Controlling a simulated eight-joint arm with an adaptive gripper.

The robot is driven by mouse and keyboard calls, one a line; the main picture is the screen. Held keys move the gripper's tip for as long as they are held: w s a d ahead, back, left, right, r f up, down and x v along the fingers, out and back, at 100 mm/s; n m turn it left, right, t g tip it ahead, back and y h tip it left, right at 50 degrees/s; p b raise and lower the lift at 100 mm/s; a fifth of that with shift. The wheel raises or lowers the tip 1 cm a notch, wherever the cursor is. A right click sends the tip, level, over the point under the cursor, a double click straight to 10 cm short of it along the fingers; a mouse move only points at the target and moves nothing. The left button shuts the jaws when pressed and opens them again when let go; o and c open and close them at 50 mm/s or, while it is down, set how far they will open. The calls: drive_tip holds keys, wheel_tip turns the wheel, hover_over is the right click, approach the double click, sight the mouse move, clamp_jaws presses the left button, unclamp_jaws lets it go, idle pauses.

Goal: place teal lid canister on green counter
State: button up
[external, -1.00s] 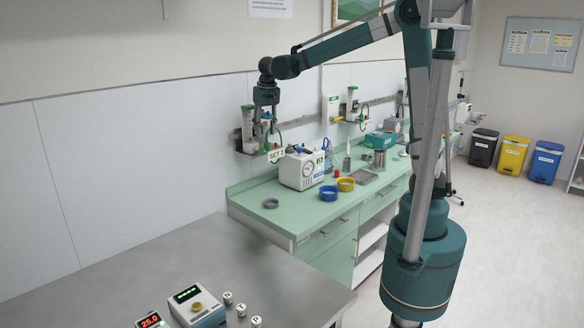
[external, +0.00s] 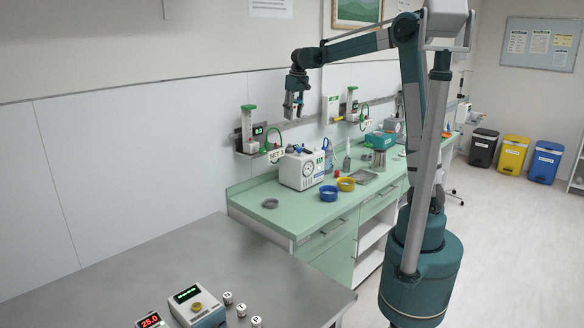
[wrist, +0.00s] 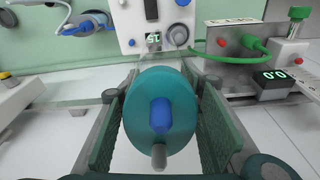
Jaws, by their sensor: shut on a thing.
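My gripper (external: 293,108) is shut on the teal lid canister, high in the air in front of the white wall panel. In the wrist view the round teal lid (wrist: 142,98) with its blue knob (wrist: 160,115) sits between the two finger pads of my gripper (wrist: 160,130). The canister body is mostly hidden below the lid. In the external view the held canister is small and mostly covered by the fingers. The green counter (external: 248,200) lies below my gripper, and its near left end is largely bare.
A wall rail unit labelled SET 3 (external: 276,155) is just left of my gripper. A white box with a dial (external: 301,170), a blue ring (external: 328,194), a yellow ring (external: 346,184) and a grey ring (external: 270,203) are on the counter. A grey table (external: 250,260) stands nearer.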

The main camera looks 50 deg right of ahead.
drive_tip(key=s+d+f+m+p, duration=0.1)
drive_tip(key=s+d+f, duration=0.1)
drive_tip(key=d, duration=1.1)
drive_tip(key=s+d+f+m, duration=0.1)
drive_tip(key=s+d+f, duration=0.15)
drive_tip(key=d, duration=0.95)
drive_tip(key=s+d+f+m+p, duration=0.1)
drive_tip(key=s+d+f, duration=0.15)
drive_tip(key=d, duration=1.05)
drive_tip(key=d+f+n+p, duration=0.2)
drive_tip(key=d+f, duration=0.2)
drive_tip(key=f, duration=0.4)
drive_tip(key=d+f+n+p, duration=0.2)
drive_tip(key=d+f, duration=0.3)
drive_tip(key=f, duration=0.4)
drive_tip(key=shift+d, duration=0.25)
drive_tip(key=shift+w, duration=0.1)
drive_tip(key=shift+f, duration=3.1)
drive_tip(key=shift+f, duration=0.1)
drive_tip(key=shift+f, duration=1.75)
